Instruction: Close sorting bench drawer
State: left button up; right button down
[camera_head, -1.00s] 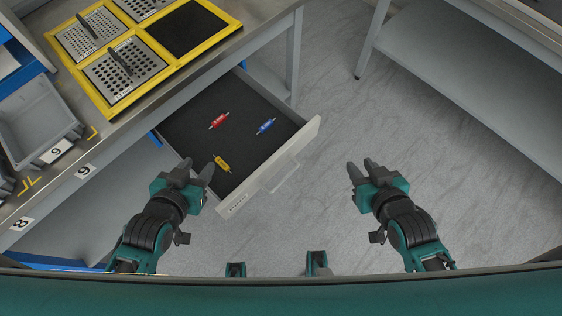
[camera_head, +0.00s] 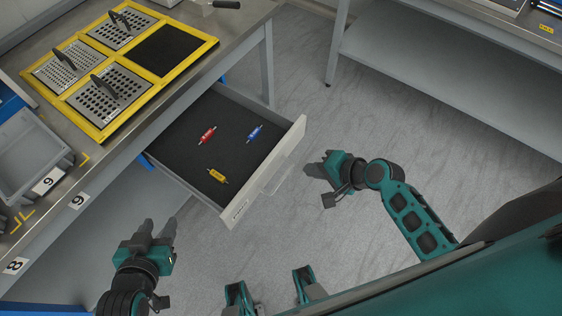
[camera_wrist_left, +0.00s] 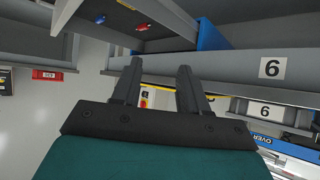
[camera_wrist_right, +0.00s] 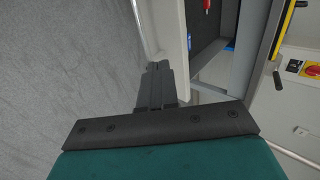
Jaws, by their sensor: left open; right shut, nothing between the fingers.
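The sorting bench drawer (camera_head: 215,140) is pulled out from under the bench, its pale front panel (camera_head: 268,172) and handle facing lower right. A red part (camera_head: 207,135), a blue part (camera_head: 254,133) and a yellow part (camera_head: 217,176) lie on its dark floor. My right gripper (camera_head: 316,164) is shut and empty, just outside the front panel. The right wrist view shows its fingers (camera_wrist_right: 157,80) close to the front panel (camera_wrist_right: 172,35); contact is unclear. My left gripper (camera_head: 157,229) is open and empty, left of the drawer's near corner, below the bench edge.
The bench (camera_head: 120,145) carries a yellow frame (camera_head: 98,132) with perforated plates and a grey bin (camera_head: 30,150) at left. Another grey table (camera_head: 440,85) stands at upper right. Bare floor (camera_head: 310,95) lies between bench and table.

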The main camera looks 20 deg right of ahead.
aim_at(274, 160)
jog(key=x, duration=0.3)
jog(key=r+b+x, duration=0.1)
jog(key=x, duration=0.2)
jog(key=w+a+b+x, duration=0.1)
jog(key=x, duration=0.2)
jog(key=shift+r, duration=0.15)
pick_arm(q)
jog(key=shift+w+d+f, duration=0.2)
jog(key=shift+w+d, duration=0.35)
jog(key=shift+d, duration=0.05)
pick_arm(e)
jog(key=shift+w+a, duration=0.3)
jog(key=shift+w, duration=0.15)
